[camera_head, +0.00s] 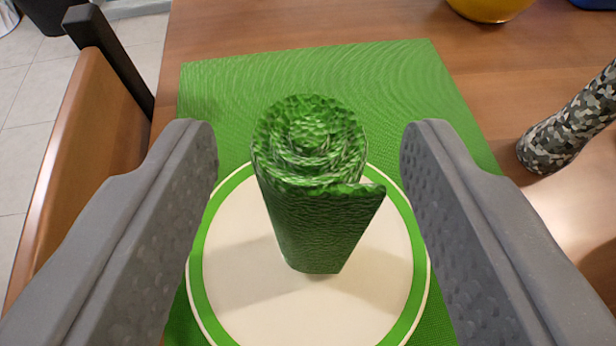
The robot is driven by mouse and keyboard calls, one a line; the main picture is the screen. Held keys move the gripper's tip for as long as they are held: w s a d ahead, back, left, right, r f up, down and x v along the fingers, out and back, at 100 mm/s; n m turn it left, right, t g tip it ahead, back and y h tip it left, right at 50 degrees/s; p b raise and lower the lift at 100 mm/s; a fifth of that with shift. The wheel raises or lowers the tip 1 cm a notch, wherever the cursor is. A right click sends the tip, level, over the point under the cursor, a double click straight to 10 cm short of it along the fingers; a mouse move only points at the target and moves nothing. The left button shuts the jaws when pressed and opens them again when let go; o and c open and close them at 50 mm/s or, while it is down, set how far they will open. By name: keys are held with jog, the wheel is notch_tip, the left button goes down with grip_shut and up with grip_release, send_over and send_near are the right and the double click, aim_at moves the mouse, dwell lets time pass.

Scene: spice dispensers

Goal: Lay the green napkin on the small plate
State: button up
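The green napkin (318,215) is a rolled, textured cylinder. It stands upright, its lower end over the cream plate with a green rim (240,290); it appears to touch the plate. My gripper (308,150) is open, with one grey finger on each side of the napkin and a clear gap on both sides. The plate lies on a green placemat (400,75). The near part of the plate is cut off by the bottom of the picture.
The placemat lies on a wooden table (300,25). A camouflage-patterned cylinder (570,125) is at the right. A yellow bowl (490,8) is at the top right. A wooden chair (90,150) stands at the left edge.

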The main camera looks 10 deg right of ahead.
jog(key=shift+s+r, duration=0.1)
jog(key=shift+r, duration=0.1)
jog(key=p+v, duration=0.2)
jog(key=v, duration=0.9)
jog(key=shift+s, duration=0.35)
jog(key=shift+a, duration=0.1)
